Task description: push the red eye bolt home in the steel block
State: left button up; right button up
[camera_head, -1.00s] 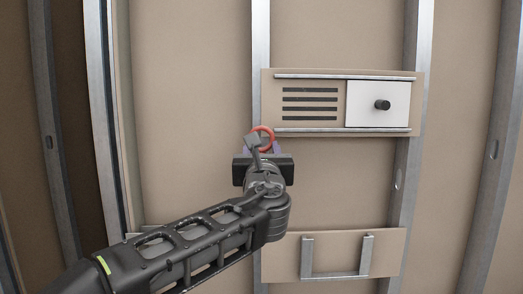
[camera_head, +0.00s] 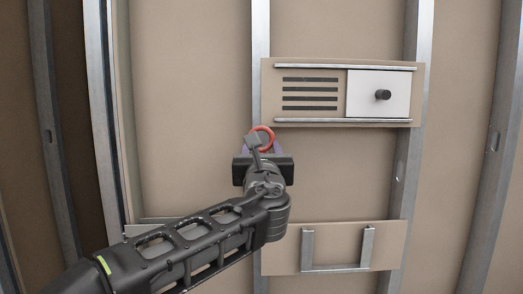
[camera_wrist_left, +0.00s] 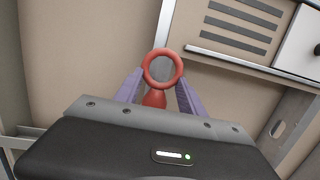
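The red eye bolt (camera_head: 268,137) is at the tip of my left gripper (camera_head: 262,148) in the head view, in front of an upright steel stud. In the left wrist view the eye bolt's ring (camera_wrist_left: 179,68) stands up, with its thicker red body below it. The purple fingers of the left gripper (camera_wrist_left: 160,84) are on either side of it and appear shut on it. I cannot make out a steel block for certain in either view. My left arm hides part of the wall low down. My right gripper is not in view.
A panel (camera_head: 335,103) with dark slots and a white door (camera_head: 365,100) with a black knob is up and right of the gripper. A lower board (camera_head: 285,258) carries a U-shaped metal bracket (camera_head: 335,268). Upright metal studs (camera_head: 260,40) line the wall.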

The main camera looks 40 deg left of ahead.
pick_arm(q)
jog(key=o, duration=0.4)
jog(key=shift+o, duration=0.2)
jog(key=v, duration=0.7)
jog(key=shift+s+d, duration=0.25)
jog(key=shift+s, duration=0.05)
dwell(0.6)
